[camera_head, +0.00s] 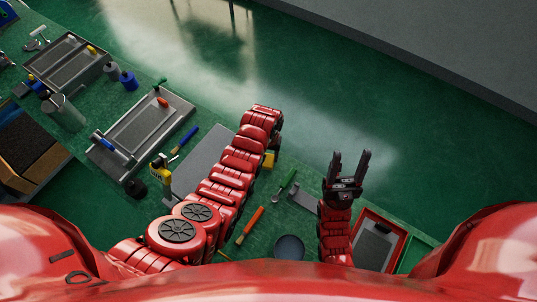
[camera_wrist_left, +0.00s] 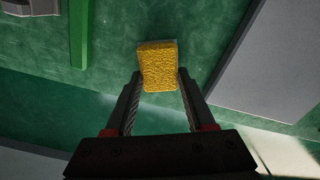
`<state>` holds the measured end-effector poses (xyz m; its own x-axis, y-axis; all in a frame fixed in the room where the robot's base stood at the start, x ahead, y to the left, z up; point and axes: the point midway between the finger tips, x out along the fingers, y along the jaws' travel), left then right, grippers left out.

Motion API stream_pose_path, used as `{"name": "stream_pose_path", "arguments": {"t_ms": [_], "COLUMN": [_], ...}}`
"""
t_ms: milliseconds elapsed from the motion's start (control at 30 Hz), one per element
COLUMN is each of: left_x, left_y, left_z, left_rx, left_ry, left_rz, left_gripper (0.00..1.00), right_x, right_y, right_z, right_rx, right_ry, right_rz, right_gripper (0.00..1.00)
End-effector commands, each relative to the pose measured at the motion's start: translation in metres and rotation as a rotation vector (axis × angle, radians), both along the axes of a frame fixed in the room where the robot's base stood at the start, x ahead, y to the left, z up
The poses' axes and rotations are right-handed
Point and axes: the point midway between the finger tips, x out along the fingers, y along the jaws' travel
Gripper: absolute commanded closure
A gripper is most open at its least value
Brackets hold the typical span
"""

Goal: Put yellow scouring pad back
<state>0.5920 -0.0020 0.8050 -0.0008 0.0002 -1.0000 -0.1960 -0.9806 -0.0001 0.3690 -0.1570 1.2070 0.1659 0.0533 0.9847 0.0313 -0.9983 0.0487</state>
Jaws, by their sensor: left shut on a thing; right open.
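The yellow scouring pad (camera_wrist_left: 158,65) sits between the fingertips of my left gripper (camera_wrist_left: 158,80) in the left wrist view, with green bench surface behind it. My left gripper is shut on the pad. In the head view a small part of the yellow pad (camera_head: 269,160) shows beside my left arm, and the arm hides most of that gripper. I cannot tell whether the pad touches the bench. My right gripper (camera_head: 350,160) is open and empty, near the bench's far edge on the right.
A grey plate (camera_head: 205,155) lies left of my left arm. A green-handled tool (camera_head: 285,182), an orange-handled tool (camera_head: 250,226) and a dark round dish (camera_head: 289,247) lie between my arms. A red-rimmed tray (camera_head: 398,246) is at right. Grey trays (camera_head: 122,140) stand at left.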

Motion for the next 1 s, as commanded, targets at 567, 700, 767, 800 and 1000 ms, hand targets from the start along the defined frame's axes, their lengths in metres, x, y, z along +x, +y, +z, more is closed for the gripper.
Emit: {"name": "stream_pose_path", "arguments": {"t_ms": [567,700,767,800,1000], "left_x": [0.0,0.0,0.0,0.001,0.002], "left_y": [0.0,0.0,0.0,0.0,-0.001], "left_z": [-0.003,0.0,0.002,0.002,0.02], "left_rx": [0.0,0.0,0.0,0.0,-0.002], "left_ry": [0.0,0.0,-0.001,-0.002,-0.004], "left_rz": [0.0,0.0,0.0,0.0,0.0], "left_gripper": [0.15,0.15,0.15,0.15,0.15], "right_x": [0.0,0.0,0.0,0.0,0.0], "right_y": [0.0,0.0,0.0,0.0,0.0], "right_z": [-0.003,0.0,0.001,-0.002,-0.009], "right_rx": [0.0,0.0,0.0,0.0,0.0], "right_ry": [0.0,0.0,0.0,0.0,0.0], "right_rz": [0.0,0.0,0.0,0.0,0.0], "right_gripper": [0.45,0.45,0.45,0.45,0.45]}}
